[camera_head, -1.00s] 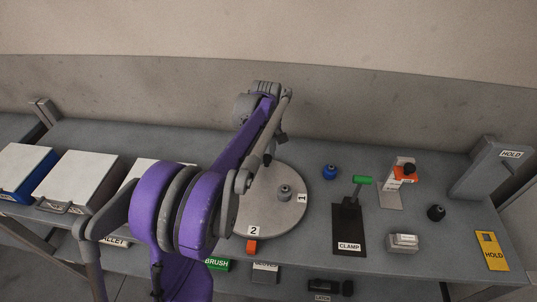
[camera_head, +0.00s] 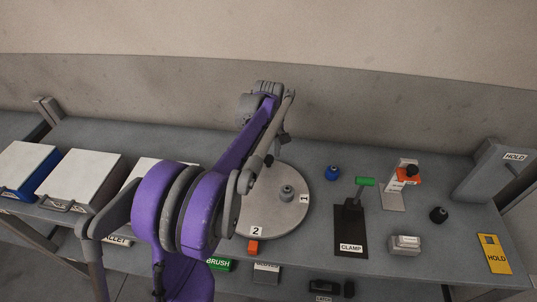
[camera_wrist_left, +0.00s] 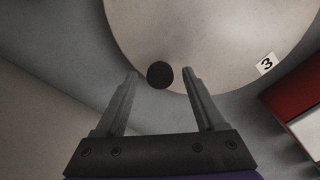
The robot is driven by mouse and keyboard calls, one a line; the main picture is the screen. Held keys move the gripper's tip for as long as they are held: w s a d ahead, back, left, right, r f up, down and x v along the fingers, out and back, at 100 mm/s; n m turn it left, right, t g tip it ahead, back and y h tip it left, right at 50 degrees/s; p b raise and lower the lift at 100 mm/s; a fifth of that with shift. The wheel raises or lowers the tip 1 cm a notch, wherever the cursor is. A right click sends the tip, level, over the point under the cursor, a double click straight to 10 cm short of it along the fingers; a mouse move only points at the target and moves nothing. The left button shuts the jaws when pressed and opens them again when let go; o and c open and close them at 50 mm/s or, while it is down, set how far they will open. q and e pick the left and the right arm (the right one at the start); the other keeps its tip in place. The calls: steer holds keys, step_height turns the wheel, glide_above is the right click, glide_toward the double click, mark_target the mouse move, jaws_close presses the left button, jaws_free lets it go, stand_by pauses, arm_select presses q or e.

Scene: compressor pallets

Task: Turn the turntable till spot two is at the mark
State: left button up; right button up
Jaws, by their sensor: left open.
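The turntable (camera_head: 270,218) is a round pale grey disc on the bench, partly hidden behind my left arm. Its label 2 (camera_head: 256,231) is at the front rim, close to a small orange block (camera_head: 253,246), which looks like the mark. Label 1 (camera_head: 304,198) is at the right rim. In the left wrist view the turntable (camera_wrist_left: 215,35) shows label 3 (camera_wrist_left: 266,64) and a dark round knob (camera_wrist_left: 160,77) near its rim. My left gripper (camera_wrist_left: 160,73) is open, its fingertips on either side of the knob; I cannot tell whether they touch it. My right gripper is not in view.
Right of the turntable are a blue knob (camera_head: 332,173), the clamp (camera_head: 350,228) with a green handle, an orange-topped stand (camera_head: 394,196), a black knob (camera_head: 438,214) and a grey block (camera_head: 404,245). Trays (camera_head: 80,180) stand at left. A wall runs behind the bench.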

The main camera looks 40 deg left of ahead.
arm_select(q)
step_height(320, 180, up, 11)
steer(key=shift+p, duration=0.35)
steer(key=shift+d+f, duration=0.1)
stand_by(0.4)
steer(key=s+d+f+m+t, duration=0.2)
steer(key=s+d+m, duration=0.5)
steer(key=d, duration=0.5)
steer(key=s+d+f+m+t, duration=0.1)
steer(key=s+d+f+m, duration=0.1)
steer(key=s+d+f, duration=0.1)
steer(key=s+d+f+m+t+p, duration=0.1)
steer(key=s+d+f+m, duration=0.2)
steer(key=s, duration=0.2)
steer(key=s+d+f+m+t, duration=0.1)
steer(key=s+d+f+m, duration=0.1)
steer(key=s+d+m, duration=0.1)
steer(key=shift+s+d+f+p, duration=0.3)
steer(key=shift+s+f+p, duration=0.1)
steer(key=shift+s, duration=0.05)
steer(key=shift+s+d+f, duration=0.15)
steer(key=shift+f, duration=0.1)
steer(key=shift+c, duration=0.3)
